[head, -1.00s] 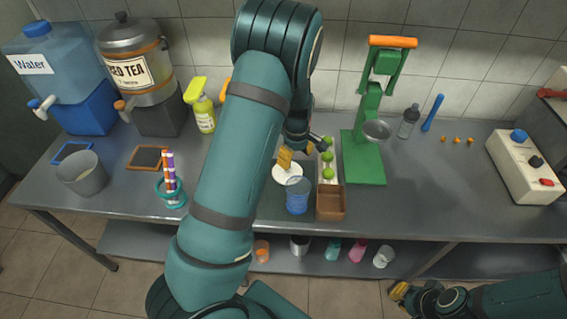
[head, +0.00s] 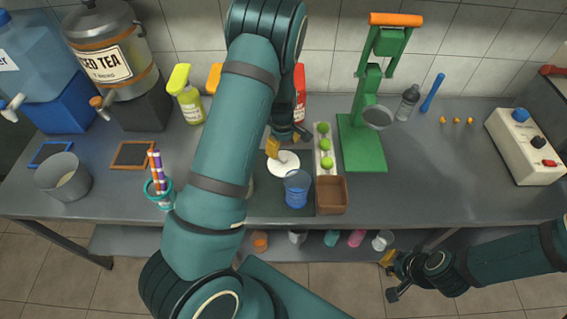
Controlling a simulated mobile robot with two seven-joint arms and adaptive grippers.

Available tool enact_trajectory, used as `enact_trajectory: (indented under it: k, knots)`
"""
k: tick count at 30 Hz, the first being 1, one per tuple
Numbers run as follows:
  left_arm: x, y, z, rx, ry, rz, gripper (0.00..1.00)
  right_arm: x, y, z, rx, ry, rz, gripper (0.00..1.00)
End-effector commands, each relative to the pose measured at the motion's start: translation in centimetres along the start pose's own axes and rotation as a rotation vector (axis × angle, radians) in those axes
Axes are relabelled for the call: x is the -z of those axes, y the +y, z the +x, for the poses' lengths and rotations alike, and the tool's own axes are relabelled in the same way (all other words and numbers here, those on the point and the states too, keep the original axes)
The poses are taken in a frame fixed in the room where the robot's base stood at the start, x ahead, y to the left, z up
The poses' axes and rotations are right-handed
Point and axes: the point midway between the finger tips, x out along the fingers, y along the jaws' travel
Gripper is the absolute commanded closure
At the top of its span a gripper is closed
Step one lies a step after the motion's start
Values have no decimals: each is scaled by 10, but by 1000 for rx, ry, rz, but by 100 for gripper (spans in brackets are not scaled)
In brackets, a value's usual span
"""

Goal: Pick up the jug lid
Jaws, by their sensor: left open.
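A white round disc, which looks like the jug lid (head: 287,168), lies flat on the dark mat on the counter, just behind a blue clear cup (head: 297,190). My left gripper (head: 287,142) is open above the disc's back edge, with one orange-tipped finger close over it. I cannot tell whether that finger touches the disc. Nothing shows between the fingers. My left arm hides part of the counter to the left of the disc. My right gripper (head: 389,277) is low in front of the counter, open and empty.
A white tray with green limes (head: 326,162) and a brown box (head: 332,195) stand close right of the disc. The green press (head: 362,150) is further right. A spray bottle (head: 188,103) and dispensers are at the back left.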

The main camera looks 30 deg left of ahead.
Motion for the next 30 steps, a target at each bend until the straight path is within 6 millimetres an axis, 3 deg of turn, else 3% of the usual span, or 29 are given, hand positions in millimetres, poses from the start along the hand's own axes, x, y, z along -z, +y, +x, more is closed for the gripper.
enact_trajectory:
  k: [8,18,27,30]
  knots:
    - [-1,0,21,1,0,1,34,0,1,2,-1,0,0,100]
    - [-3,2,64,-1,0,1,34,0,1,4,-1,0,0,100]
    - [-3,2,67,-2,1,1,33,0,1,4,-1,0,0,100]
    - [-3,2,67,-2,1,1,68,0,1,4,-1,0,0,100]
